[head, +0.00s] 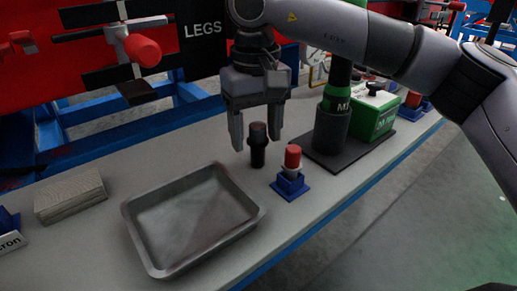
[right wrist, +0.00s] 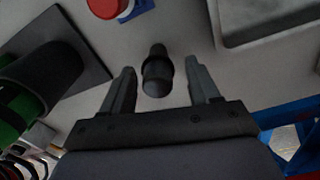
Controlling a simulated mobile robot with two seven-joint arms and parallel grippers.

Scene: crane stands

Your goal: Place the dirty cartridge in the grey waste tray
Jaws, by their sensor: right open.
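The dirty cartridge (head: 258,146), a dark upright cylinder with a brownish top, stands on the bench just right of the tray. It also shows in the right wrist view (right wrist: 157,72), between the fingers and apart from both. The grey waste tray (head: 245,222) is shallow and its floor looks empty; its corner shows in the right wrist view (right wrist: 232,45). My right gripper (head: 257,145) is open above and around the cartridge, pointing down, and it also shows in the right wrist view (right wrist: 162,85). My left gripper is not in view.
A red-topped cartridge in a blue holder (head: 291,182) stands close to the right of the dark one. A green box (head: 373,115) and a dark cylinder on a black base (head: 331,130) stand behind right.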

